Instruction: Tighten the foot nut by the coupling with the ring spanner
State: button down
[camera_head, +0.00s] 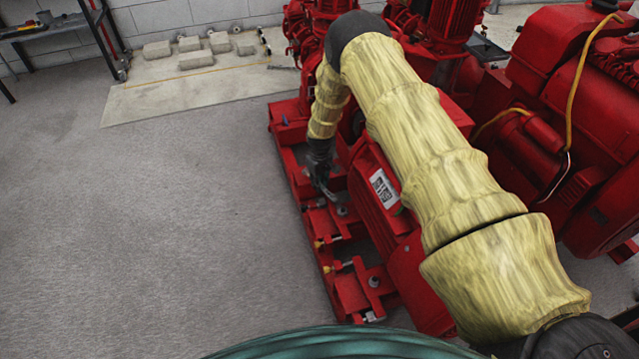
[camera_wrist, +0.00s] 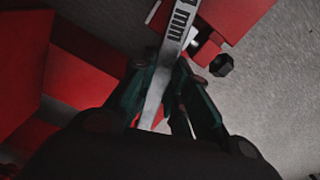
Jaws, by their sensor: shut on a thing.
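My gripper (camera_head: 322,180) reaches down beside the red pump base and is shut on a silver spanner (camera_head: 328,193). In the wrist view, the dark green fingers of my gripper (camera_wrist: 165,85) pinch the spanner's flat shank (camera_wrist: 175,40), marked "mm". The shank runs out of the top of that view, so its ring end is hidden there. In the head view its far end lies close to a grey foot nut (camera_head: 342,210) on the red base. I cannot tell whether the ring is around the nut. A second foot nut (camera_head: 374,282) sits nearer the front.
A dark hex bolt head (camera_wrist: 221,65) stands beside a red block in the wrist view. The red motor with a white label (camera_head: 383,187) rises right of the gripper. A red engine (camera_head: 570,110) stands at the right. Grey floor (camera_head: 170,230) at the left is clear.

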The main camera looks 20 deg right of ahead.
jog(key=shift+r, duration=0.25)
jog(key=shift+r+p, duration=1.7)
jog(key=shift+r, duration=0.65)
jog(key=shift+f, duration=0.15)
jog(key=shift+s+a+f+n+b, duration=0.1)
jog(key=shift+a+f+n+b, duration=0.15)
jog(key=shift+f, duration=0.3)
jog(key=shift+s+a+f+n+b, duration=0.15)
jog(key=shift+a+f+b, duration=0.1)
jog(key=shift+f, duration=0.25)
jog(key=shift+w, duration=0.1)
jog(key=shift+f+b, duration=0.75)
jog(key=shift+f, duration=0.6)
jog(key=shift+a+n, duration=0.3)
jog(key=shift+a, duration=0.05)
jog(key=shift+r, duration=0.1)
jog(key=shift+r+p, duration=1.85)
jog(key=shift+r, duration=0.65)
